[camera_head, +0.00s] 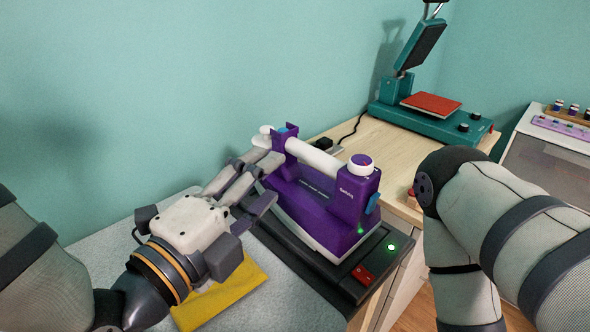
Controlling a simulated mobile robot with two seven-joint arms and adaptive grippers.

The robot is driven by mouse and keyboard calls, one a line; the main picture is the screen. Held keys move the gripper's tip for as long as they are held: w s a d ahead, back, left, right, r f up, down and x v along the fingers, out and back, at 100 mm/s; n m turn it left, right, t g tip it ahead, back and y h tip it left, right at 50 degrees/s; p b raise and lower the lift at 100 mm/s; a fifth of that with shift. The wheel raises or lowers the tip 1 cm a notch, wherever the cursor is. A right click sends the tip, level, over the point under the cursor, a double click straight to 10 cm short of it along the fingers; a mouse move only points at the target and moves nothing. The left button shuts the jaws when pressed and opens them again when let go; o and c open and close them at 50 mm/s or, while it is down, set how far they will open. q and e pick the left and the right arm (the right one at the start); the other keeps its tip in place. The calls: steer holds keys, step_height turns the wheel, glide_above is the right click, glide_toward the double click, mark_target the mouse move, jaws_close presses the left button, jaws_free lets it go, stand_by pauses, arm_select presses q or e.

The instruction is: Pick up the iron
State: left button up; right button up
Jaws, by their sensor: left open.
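The purple iron (318,205) with a white handle bar sits on a dark base (352,284) in the middle of the view. The base has a green light and a red switch. My left gripper (268,178) comes in from the left, with its open fingers close to the iron's left end. I cannot tell whether the fingers touch the iron. My right arm (500,220) is at the right; its gripper does not show.
A yellow cloth (222,297) lies on the grey padded surface (120,222), below my left gripper. A teal heat press (432,112) with a red pad stands on the wooden table (385,150) behind. A light cabinet (545,150) holding spools is at far right. The wall rises close behind the iron.

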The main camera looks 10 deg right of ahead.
mark_target(302, 154)
arm_select(q)
steer(key=w+d, duration=0.2)
steer(key=d, duration=0.1)
steer(key=shift+w+d, duration=0.25)
steer(key=shift+d, duration=0.05)
steer(key=x, duration=0.2)
steer(key=b+x, duration=0.1)
steer(key=x, duration=0.1)
steer(key=f+x, duration=0.1)
steer(key=x, duration=0.1)
steer(key=shift+w, duration=0.25)
steer(key=shift+d+r, duration=0.1)
steer(key=shift+r, duration=0.05)
jaws_close()
arm_select(e)
steer(key=s+f, duration=0.1)
steer(key=s, duration=0.2)
steer(key=shift+f+g, duration=0.4)
arm_select(q)
steer(key=shift+w+r, duration=0.1)
steer(key=shift+r, duration=0.1)
